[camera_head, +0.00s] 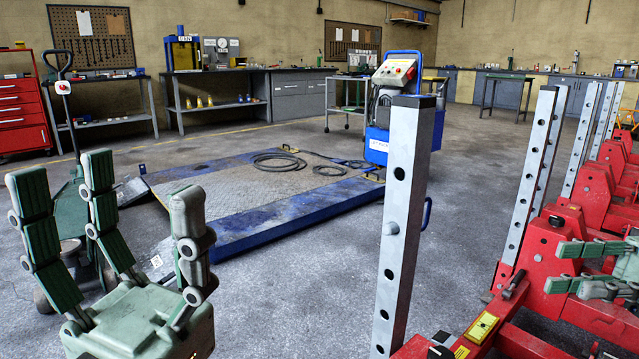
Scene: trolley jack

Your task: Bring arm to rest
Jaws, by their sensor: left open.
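My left gripper (112,205) is at the lower left, with its green fingers pointing up and spread apart. It is open, and nothing shows between the fingers. My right gripper (563,267) comes in at the right edge with its green fingers pointing left. It is in front of the red trolley jacks (572,225); whether it touches them I cannot tell. Part of it is cut off by the frame edge, so its opening is unclear.
A grey perforated post (402,220) stands close in front, between my grippers; more posts (533,175) stand at right. A blue-edged lift platform (270,190) lies behind, with a blue control console (385,100) beside it. A pallet jack (72,210) is behind my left gripper. Grey floor between is clear.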

